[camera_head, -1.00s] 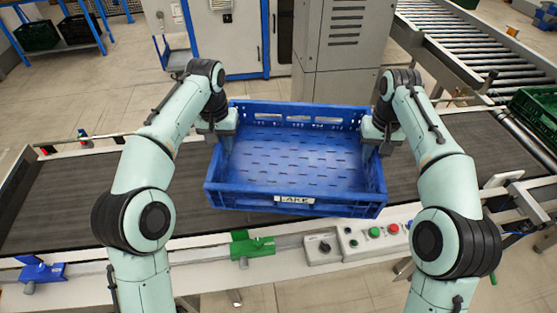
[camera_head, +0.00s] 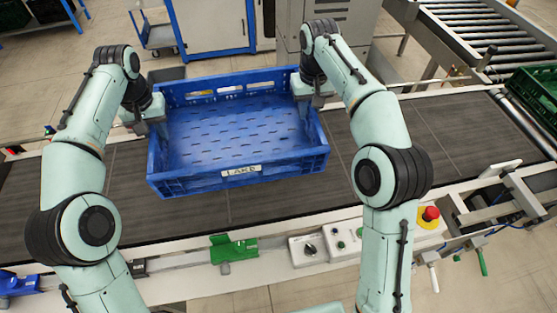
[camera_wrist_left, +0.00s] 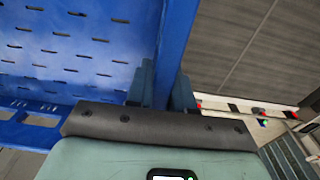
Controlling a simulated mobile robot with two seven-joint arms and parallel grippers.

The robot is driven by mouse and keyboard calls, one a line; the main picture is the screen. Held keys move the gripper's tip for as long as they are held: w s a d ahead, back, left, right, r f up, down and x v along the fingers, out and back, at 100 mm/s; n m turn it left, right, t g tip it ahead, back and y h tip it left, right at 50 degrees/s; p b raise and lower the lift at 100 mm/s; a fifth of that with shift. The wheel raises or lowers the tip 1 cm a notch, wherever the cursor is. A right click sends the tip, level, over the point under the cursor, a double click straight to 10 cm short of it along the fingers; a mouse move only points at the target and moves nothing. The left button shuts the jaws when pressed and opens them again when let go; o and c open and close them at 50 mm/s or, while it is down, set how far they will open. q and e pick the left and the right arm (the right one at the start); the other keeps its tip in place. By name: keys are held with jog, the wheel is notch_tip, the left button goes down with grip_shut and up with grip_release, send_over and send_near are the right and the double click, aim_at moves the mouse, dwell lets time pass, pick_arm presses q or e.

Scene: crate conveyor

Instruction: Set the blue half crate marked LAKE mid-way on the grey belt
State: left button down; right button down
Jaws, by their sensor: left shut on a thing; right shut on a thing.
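The blue half crate (camera_head: 240,180), with a white label reading LAKE on its near side, is over the grey belt (camera_head: 100,205) in the head view. It is empty and roughly level, turned slightly. I cannot tell whether its base touches the belt. My left gripper (camera_head: 160,123) is shut on the crate's left wall, and my right gripper (camera_head: 303,97) is shut on its right wall. In the left wrist view, the left fingers (camera_wrist_left: 162,88) straddle the blue crate wall (camera_wrist_left: 178,35), with the slotted crate floor to the left and the belt to the right.
A green crate (camera_head: 538,90) stands at the right by the roller conveyor (camera_head: 485,35). A green clamp (camera_head: 233,248), a knob box (camera_head: 307,250) and a red emergency button (camera_head: 430,213) line the belt's near edge. The belt is clear on both sides of the crate.

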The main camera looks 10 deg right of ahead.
aim_at(168, 150)
pick_arm(q)
jog(key=shift+s, duration=0.1)
pick_arm(e)
jog(key=shift+s, duration=0.1)
